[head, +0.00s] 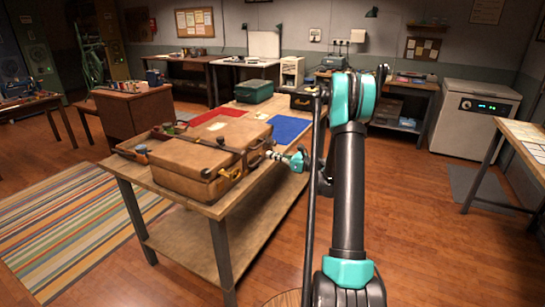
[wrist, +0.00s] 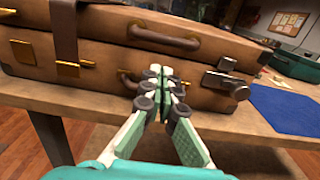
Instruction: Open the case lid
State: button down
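The brown leather case (head: 195,165) lies flat on the wooden table with its lid down; its near side fills much of the wrist view (wrist: 215,100). On that side I see a brown handle (wrist: 165,37), a dark strap (wrist: 66,30), a brass fitting (wrist: 22,50) at the left and a dark metal latch (wrist: 228,80) at the right. My gripper (wrist: 162,74) is in front of the lower half of the case, below the handle. Its fingertips are together with nothing visible between them. In the head view it (head: 270,154) is at the case's right side. Whether it touches the case is unclear.
The wooden table (head: 235,212) also holds a red mat (head: 219,116), a blue mat (head: 287,129) and a green box (head: 254,91) behind the case. A white chest unit (head: 474,115) stands at the right. Wooden floor is open right of the table.

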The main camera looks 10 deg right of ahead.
jog(key=shift+x, duration=0.95)
jog(key=shift+w+a, duration=0.2)
jog(key=shift+a, duration=0.1)
jog(key=shift+w+a, duration=0.4)
jog(key=shift+a, duration=0.15)
jog(key=shift+w+a, duration=0.2)
jog(key=shift+a, duration=0.1)
jog(key=shift+w+a, duration=0.4)
jog(key=shift+a, duration=0.1)
jog(key=shift+w+a, duration=0.2)
jog(key=shift+a, duration=0.1)
jog(key=shift+a, duration=0.1)
jog(key=shift+s+d, duration=0.15)
jog(key=shift+d, duration=0.15)
jog(key=shift+r, duration=0.15)
